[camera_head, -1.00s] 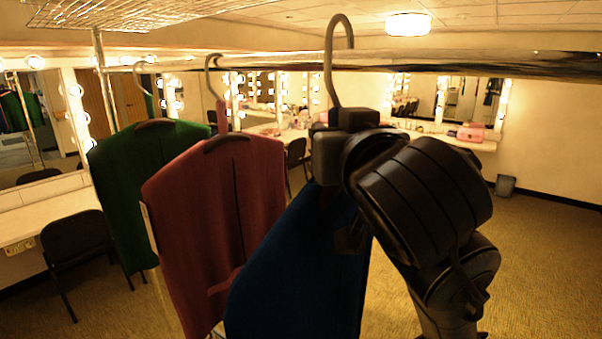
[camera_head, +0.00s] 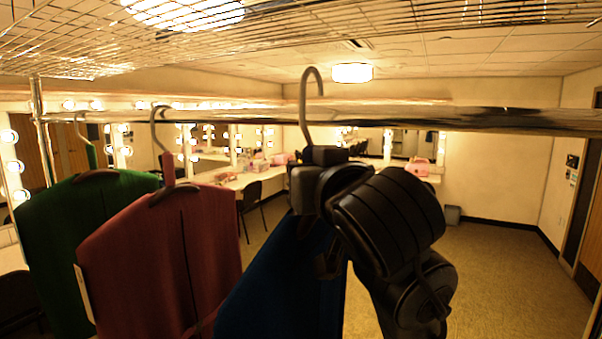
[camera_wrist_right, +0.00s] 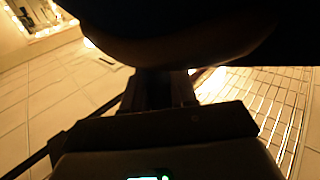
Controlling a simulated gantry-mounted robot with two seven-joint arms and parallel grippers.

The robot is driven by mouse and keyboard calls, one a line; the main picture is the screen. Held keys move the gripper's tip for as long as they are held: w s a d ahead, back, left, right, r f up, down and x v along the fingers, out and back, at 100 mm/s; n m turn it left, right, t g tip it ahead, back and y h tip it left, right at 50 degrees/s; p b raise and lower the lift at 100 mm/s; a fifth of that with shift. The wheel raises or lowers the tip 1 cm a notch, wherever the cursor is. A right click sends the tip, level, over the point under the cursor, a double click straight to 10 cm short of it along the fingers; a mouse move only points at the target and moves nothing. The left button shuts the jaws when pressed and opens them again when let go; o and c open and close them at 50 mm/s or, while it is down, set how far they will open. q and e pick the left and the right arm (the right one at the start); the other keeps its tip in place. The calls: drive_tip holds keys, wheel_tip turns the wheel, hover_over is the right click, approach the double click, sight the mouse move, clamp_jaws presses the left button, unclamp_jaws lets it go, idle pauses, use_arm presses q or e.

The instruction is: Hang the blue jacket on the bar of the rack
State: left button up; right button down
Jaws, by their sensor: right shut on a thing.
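The blue jacket (camera_head: 285,285) hangs from its hanger below the rack's chrome bar (camera_head: 420,116). My right gripper (camera_head: 316,165) is shut on that hanger just under its grey hook (camera_head: 304,100). The hook's shaft crosses in front of the bar in the head view, and its curved top and tip show above the bar. I cannot tell whether the hook is over the bar or only near it. In the right wrist view a dark, unclear shape (camera_wrist_right: 180,35) fills the top. My left gripper is not in view.
A red jacket (camera_head: 165,255) and a green jacket (camera_head: 85,225) hang at the left of the bar. A wire shelf (camera_head: 300,40) runs above it. The bar right of my gripper is bare. Lit mirrors, counters and a chair (camera_head: 258,200) stand behind.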

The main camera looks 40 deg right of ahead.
drive_tip(key=shift+w+d, duration=0.3)
drive_tip(key=shift+d, duration=0.3)
drive_tip(key=shift+w+d, duration=0.25)
drive_tip(key=shift+d, duration=0.35)
drive_tip(key=shift+w+d, duration=0.3)
drive_tip(key=shift+d, duration=0.3)
drive_tip(key=shift+d+f+b, duration=0.1)
drive_tip(key=shift+f+b, duration=0.35)
drive_tip(key=shift+f, duration=0.1)
drive_tip(key=shift+f+b, duration=0.7)
drive_tip(key=shift+f, duration=0.4)
drive_tip(key=shift+c, duration=1.4)
unclamp_jaws()
drive_tip(key=shift+w+f, duration=0.1)
